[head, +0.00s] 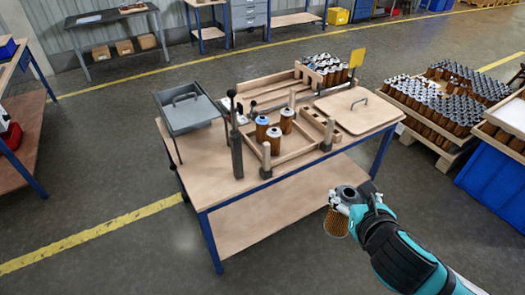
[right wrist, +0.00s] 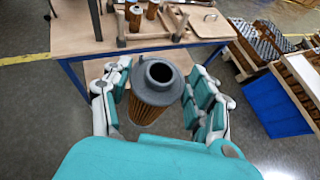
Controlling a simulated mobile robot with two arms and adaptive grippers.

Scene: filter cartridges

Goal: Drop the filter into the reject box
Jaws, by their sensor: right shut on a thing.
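A filter cartridge (head: 337,222) with a dark grey cap and brown pleated body is in my right gripper (head: 352,203), in front of the table's right end. In the right wrist view the filter (right wrist: 155,100) stands between the two teal fingers (right wrist: 160,98), its open top end showing. The right gripper is shut on it. A grey box with a handle (head: 190,112) stands at the table's left end, and a blue bin (head: 492,188) stands on the floor at the right. I cannot tell which is the reject box. My left gripper is not in view.
The wooden table (head: 232,185) holds a wooden frame, several filters, posts and a wooden lid (head: 358,108). Pallets of filters (head: 430,115) stand at the right, with a yellow sign (head: 356,58) behind the table. The floor in front is clear.

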